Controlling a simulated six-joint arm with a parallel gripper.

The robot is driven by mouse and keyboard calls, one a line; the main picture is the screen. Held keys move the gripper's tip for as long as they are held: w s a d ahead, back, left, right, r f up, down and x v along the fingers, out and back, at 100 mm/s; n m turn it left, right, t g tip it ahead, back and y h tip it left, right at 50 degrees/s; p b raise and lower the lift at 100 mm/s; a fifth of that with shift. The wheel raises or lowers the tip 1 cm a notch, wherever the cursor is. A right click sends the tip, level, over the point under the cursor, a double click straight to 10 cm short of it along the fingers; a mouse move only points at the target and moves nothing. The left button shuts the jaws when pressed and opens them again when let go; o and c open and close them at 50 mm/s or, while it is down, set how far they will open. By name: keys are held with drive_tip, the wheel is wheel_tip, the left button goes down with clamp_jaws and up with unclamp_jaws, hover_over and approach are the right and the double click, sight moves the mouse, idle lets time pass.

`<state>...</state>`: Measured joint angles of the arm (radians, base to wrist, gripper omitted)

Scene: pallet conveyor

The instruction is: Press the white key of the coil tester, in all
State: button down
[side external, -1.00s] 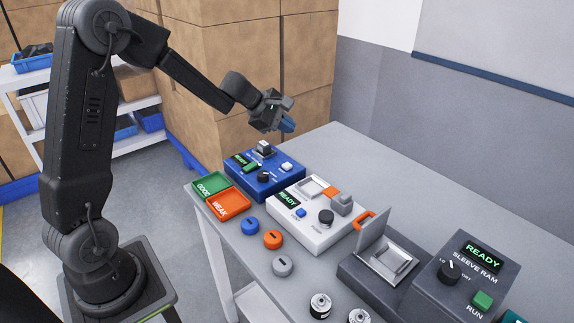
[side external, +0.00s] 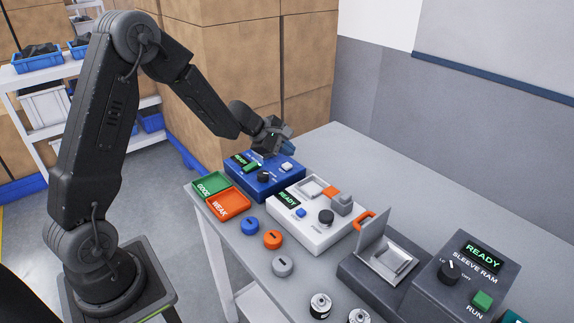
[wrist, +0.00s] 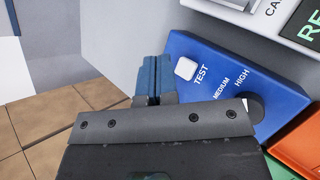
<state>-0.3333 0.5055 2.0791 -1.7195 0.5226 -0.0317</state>
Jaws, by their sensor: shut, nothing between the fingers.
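The blue tester box (side external: 284,183) stands at the far end of the table, with a lit READY display and a black knob (side external: 263,177). Its white key (side external: 287,166) is a small raised square. In the wrist view the white key (wrist: 185,68) is labelled TEST, on the blue top beside a knob (wrist: 250,105) marked MEDIUM and HIGH. My gripper (side external: 288,147) is shut and empty, its blue fingertips pointing down above the key's side of the box. In the wrist view the fingertips (wrist: 153,78) appear just left of the key, apart from it. My gripper hides part of the box.
A white tester (side external: 310,238) stands close by, with a blue button and black knob. Green GOOD (side external: 209,183) and orange WEAK (side external: 229,204) trays sit at the near edge. The sleeve ram (side external: 455,275) is at the right. The table behind the testers is clear.

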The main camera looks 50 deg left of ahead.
sight(286, 166)
drive_tip(key=shift+f, duration=0.75)
drive_tip(key=shift+f, duration=0.1)
idle(1.5)
drive_tip(key=shift+f, duration=0.3)
drive_tip(key=shift+f, duration=0.55)
idle(0.6)
idle(0.4)
drive_tip(key=shift+r, duration=0.95)
drive_tip(key=shift+r, duration=0.1)
drive_tip(key=shift+r, duration=2.45)
